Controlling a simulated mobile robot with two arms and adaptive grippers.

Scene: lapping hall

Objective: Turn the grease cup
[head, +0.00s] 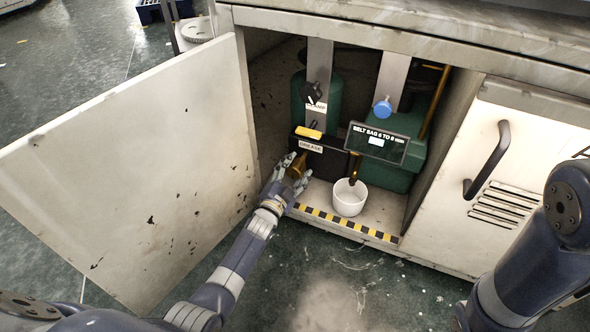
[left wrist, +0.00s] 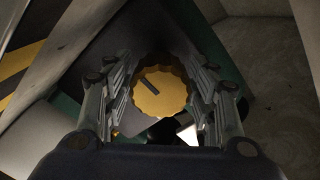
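The grease cup (left wrist: 160,92) is a yellow round knob with a scalloped rim and a dark mark on its face. In the head view the grease cup (head: 296,170) sits low inside the open cabinet, partly hidden by my left gripper (head: 292,168). In the left wrist view my left gripper (left wrist: 161,85) has one finger on each side of the knob, with narrow dark gaps beside it; firm contact does not show. A small label (head: 311,147), seemingly about grease, is just above. My right arm is at the right edge, its gripper out of view.
The cabinet door (head: 130,170) stands open on the left. A white cup (head: 349,197) stands right of my gripper, behind a yellow-black striped edge (head: 345,222). A black rotary switch (head: 312,94), a blue knob (head: 382,107) and a display box (head: 376,143) are farther in.

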